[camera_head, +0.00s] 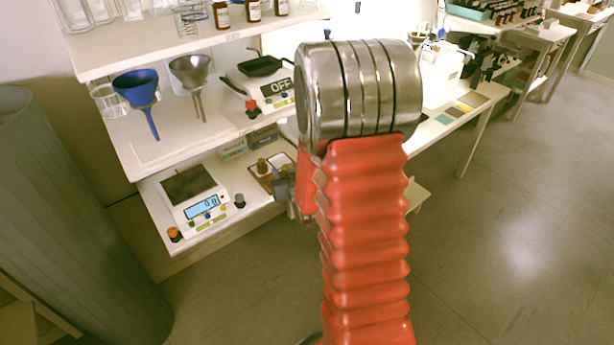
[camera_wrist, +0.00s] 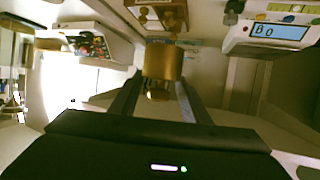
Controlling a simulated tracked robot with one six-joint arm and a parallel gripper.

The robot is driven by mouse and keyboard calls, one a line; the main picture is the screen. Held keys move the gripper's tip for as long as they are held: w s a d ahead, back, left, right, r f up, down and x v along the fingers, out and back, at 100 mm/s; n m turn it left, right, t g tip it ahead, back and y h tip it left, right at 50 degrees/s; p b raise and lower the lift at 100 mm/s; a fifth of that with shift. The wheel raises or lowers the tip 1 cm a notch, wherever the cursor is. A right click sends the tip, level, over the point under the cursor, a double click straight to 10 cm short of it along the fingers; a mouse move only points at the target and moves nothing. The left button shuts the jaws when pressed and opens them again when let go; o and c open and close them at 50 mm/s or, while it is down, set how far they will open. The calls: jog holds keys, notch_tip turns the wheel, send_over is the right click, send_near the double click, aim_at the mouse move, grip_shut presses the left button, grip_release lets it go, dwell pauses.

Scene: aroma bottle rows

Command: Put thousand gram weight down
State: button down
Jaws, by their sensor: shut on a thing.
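My gripper (camera_wrist: 160,92) is shut on a brass weight (camera_wrist: 163,62), taken to be the thousand gram weight, which sits between the two fingers in the wrist view. In the head view my red arm hides most of my gripper, and the held weight cannot be made out there. A balance (camera_head: 190,197) with a dark pan and a lit display stands on the lower shelf, left of my arm. Its lit display also shows at the upper right of the wrist view (camera_wrist: 278,31). A wooden weight tray (camera_head: 284,158) with brass weights lies right of the balance.
The lower shelf (camera_head: 215,234) also holds a small grey object (camera_head: 240,201) and an orange-topped one (camera_head: 174,234). Open floor lies to the right.

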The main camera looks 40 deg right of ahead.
jog(key=a+r+n+y, duration=0.1)
jog(key=a+r, duration=0.3)
jog(key=a, duration=0.4)
jog(key=w+a+r+n+y, duration=0.1)
jog(key=a+r+y, duration=0.1)
jog(key=a+r, duration=0.2)
jog(key=w+a+r+n+t+y, duration=0.1)
jog(key=a+r, duration=0.3)
jog(key=a, duration=0.7)
jog(key=shift+a+n, duration=0.3)
